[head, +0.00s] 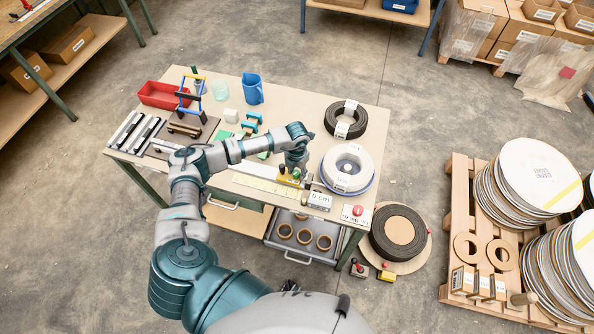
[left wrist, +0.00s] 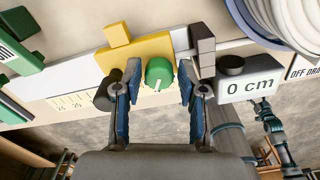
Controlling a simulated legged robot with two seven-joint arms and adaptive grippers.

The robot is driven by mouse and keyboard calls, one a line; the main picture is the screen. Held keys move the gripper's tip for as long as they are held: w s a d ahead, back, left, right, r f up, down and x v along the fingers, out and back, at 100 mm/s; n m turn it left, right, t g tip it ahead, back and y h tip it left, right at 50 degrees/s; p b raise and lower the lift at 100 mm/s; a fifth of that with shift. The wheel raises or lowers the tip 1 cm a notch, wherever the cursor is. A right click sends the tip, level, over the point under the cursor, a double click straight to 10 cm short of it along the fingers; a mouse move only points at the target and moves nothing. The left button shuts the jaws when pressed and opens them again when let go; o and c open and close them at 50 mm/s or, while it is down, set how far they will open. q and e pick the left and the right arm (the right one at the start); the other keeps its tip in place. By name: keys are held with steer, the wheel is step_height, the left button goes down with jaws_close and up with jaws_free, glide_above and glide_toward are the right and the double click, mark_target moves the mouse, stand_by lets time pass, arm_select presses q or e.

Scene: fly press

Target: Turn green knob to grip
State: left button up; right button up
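The green knob (left wrist: 159,74) sits on the front of a yellow block (left wrist: 138,50) on a light rail in the left wrist view. My left gripper (left wrist: 156,80) is open, with one blue-padded finger on each side of the knob and a gap at both sides. In the head view my left gripper (head: 295,165) is over the front edge of the table at the yellow block (head: 288,178); the knob is too small to tell there.
A display reading "0 cm" (left wrist: 249,86) and a dark block (left wrist: 203,45) stand right of the knob. A white spool (head: 348,167) and a black coil (head: 345,118) lie on the table (head: 290,103). A drawer with several rings (head: 303,258) is open below.

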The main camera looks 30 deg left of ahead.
arm_select(q)
steer(key=shift+a, duration=0.1)
jaws_close()
steer(key=shift+n, duration=0.4)
steer(key=shift+n+p, duration=0.35)
steer(key=shift+n, duration=0.25)
steer(key=n+p, duration=0.1)
steer(key=n, duration=0.3)
steer(key=shift+p, duration=0.3)
steer(key=n+p, duration=0.2)
steer(key=n, duration=0.4)
steer(key=shift+o, duration=0.4)
jaws_free()
